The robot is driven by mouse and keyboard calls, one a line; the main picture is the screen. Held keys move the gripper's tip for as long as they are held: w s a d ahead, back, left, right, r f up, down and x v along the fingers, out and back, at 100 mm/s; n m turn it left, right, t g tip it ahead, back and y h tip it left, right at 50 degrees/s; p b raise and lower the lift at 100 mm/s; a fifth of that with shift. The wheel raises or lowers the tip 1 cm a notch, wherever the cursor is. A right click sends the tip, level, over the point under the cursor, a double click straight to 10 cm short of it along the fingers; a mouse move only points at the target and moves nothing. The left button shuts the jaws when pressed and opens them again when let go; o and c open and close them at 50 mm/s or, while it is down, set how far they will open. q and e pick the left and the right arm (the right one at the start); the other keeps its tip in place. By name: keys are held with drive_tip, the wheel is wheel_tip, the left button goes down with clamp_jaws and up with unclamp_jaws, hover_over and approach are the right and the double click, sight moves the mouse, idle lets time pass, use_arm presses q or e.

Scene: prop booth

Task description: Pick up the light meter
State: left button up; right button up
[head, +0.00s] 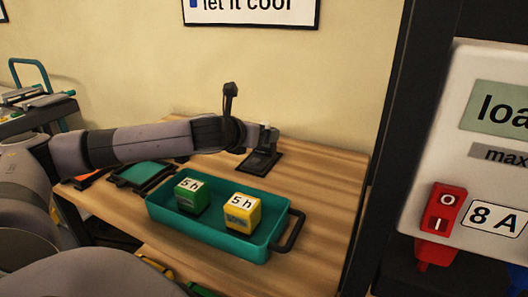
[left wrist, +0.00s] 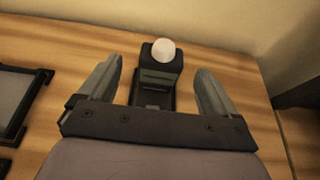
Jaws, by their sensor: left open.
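The light meter (left wrist: 160,68) is a dark device with a white dome on top. In the left wrist view it stands on the wooden table between the two fingers of my left gripper (left wrist: 158,72), with a gap on each side. In the head view the light meter (head: 265,140) stands near the back of the table on a black base (head: 262,163), partly hidden by my left gripper (head: 252,136). The gripper is open and holds nothing. My right gripper is not in view.
A teal tray (head: 205,232) with a black handle holds a green block (head: 191,195) and a yellow block (head: 241,211) in front of the meter. A black-framed teal item (head: 141,174) lies left. A white panel with a red switch (head: 443,208) stands at right. Bare wood lies right of the meter.

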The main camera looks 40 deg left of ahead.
sight(267, 153)
use_arm(q)
drive_tip(key=shift+f+b+x, duration=0.1)
drive_tip(key=shift+b+x, duration=0.1)
drive_tip(key=shift+x, duration=1.25)
drive_tip(key=shift+f+b+x, duration=0.15)
drive_tip(key=shift+b+x, duration=0.05)
drive_tip(key=shift+x, duration=1.25)
drive_tip(key=shift+d, duration=0.15)
drive_tip(key=shift+r, duration=0.1)
drive_tip(key=c, duration=1.4)
